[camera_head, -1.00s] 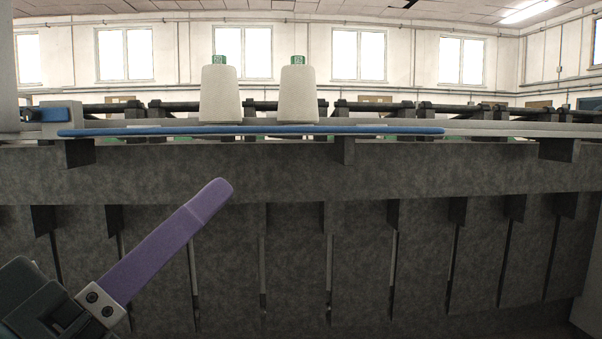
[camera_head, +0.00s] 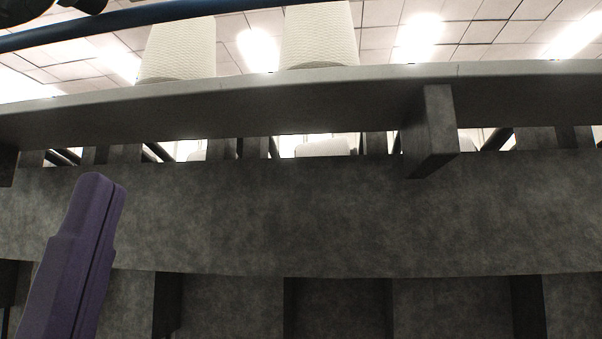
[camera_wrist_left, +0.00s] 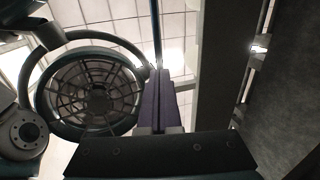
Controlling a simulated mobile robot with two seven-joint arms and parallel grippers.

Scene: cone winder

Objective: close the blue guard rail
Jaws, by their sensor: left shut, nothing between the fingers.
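The blue guard rail (camera_head: 150,14) runs across the top left of the head view, slanting up to the right and out of the frame. It looks close and higher than the shelf; its ends are out of view. A thin blue bar, seemingly the same rail (camera_wrist_left: 156,35), shows in the left wrist view just beyond my fingertips. My left gripper (camera_head: 103,182) has purple fingers, shut and empty, pointing up at the lower left of the head view. These fingers also show in the left wrist view (camera_wrist_left: 158,78). I cannot tell whether they touch the rail. My right gripper is not in view.
A grey shelf (camera_head: 250,98) spans the machine front, with two white cones (camera_head: 180,48) (camera_head: 319,36) at its top edge. A bracket (camera_head: 432,130) juts out below it at the right. The dark grey machine body (camera_head: 300,215) fills the space below.

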